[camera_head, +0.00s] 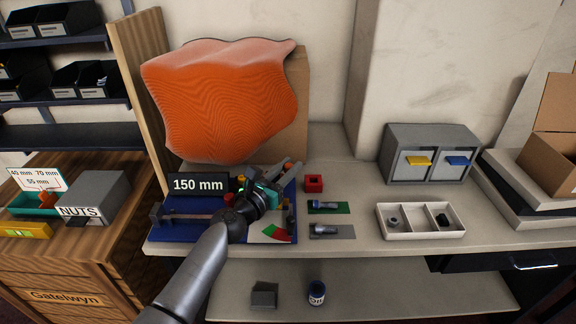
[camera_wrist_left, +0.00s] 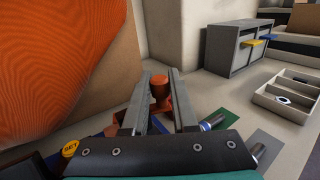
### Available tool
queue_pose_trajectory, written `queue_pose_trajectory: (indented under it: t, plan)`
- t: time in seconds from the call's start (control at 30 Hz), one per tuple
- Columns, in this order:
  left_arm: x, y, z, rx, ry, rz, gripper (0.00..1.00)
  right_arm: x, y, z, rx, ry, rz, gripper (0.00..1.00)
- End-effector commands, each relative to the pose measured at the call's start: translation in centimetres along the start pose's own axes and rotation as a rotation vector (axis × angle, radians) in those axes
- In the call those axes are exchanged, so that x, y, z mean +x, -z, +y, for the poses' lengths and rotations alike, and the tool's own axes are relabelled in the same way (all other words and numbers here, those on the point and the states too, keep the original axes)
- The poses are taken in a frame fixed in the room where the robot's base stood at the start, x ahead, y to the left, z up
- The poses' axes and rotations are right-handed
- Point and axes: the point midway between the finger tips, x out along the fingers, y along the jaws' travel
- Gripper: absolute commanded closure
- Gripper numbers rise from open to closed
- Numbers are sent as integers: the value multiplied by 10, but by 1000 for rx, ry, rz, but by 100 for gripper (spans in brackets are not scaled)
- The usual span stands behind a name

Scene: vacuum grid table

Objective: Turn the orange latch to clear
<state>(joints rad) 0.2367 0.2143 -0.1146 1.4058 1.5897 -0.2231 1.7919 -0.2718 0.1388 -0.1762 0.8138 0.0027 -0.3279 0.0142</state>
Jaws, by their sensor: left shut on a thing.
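The orange latch shows in the left wrist view as an upright orange knob (camera_wrist_left: 160,88) between my gripper's two fingers, with more orange below it, partly covered by the fingers. My left gripper (camera_wrist_left: 162,80) is shut on it. In the head view my left gripper (camera_head: 288,172) reaches over the blue fixture (camera_head: 185,232), and the latch is hidden behind the fingers. The fixture carries a black "150 mm" sign (camera_head: 198,184) and a red and green dial sector (camera_head: 276,233). A yellow "SET" button (camera_wrist_left: 70,148) shows in the left wrist view. My right gripper is not in view.
A red block (camera_head: 313,184) and two bolts on green (camera_head: 340,208) and grey (camera_head: 345,232) mats lie right of the fixture. Farther right are a white divided tray (camera_head: 420,234) and a grey drawer cabinet (camera_head: 392,172). A large orange sheet (camera_head: 215,100) stands behind.

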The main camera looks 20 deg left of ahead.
Motion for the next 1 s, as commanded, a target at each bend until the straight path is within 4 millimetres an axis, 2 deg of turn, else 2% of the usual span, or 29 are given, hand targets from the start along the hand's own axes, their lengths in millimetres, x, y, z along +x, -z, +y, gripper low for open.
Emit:
queue_pose_trajectory:
  t: [0.2,0.3,0.53,0.9,0.93,1.0]
  plan:
    - [6,-4,1,-7,-119,-1,100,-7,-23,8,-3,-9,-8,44]
    - [10,-3,2,-7,-195,-1,100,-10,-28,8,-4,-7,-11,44]
    - [15,-1,6,-2,-313,-1,100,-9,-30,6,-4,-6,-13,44]
    - [15,-1,7,0,-329,1,100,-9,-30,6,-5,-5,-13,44]
    - [15,-1,7,1,-329,1,72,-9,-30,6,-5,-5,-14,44]
    - [15,-1,7,1,-329,1,64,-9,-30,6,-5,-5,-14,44]
